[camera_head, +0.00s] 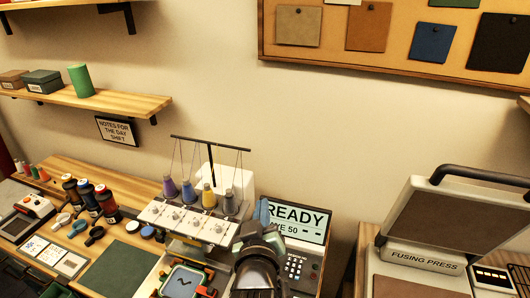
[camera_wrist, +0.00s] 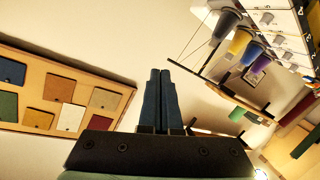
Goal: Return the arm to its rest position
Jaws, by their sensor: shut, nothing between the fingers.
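My gripper (camera_head: 262,212) is at the lower middle of the head view, in front of the embroidery machine's display (camera_head: 296,219), which reads READY. Its blue fingers point upward. In the wrist view the two fingers (camera_wrist: 159,88) lie side by side, closed together with nothing between them. The fingers cover part of the display's left edge. The rest of my arm runs down out of the bottom of the head view.
The sewing machine (camera_head: 188,222) with several thread cones stands just left of my gripper. A fusing press (camera_head: 425,256) stands at the right. Thread spools (camera_head: 88,193) and small tools cover the left table. The wall above my gripper is clear up to the pinboard (camera_head: 397,60).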

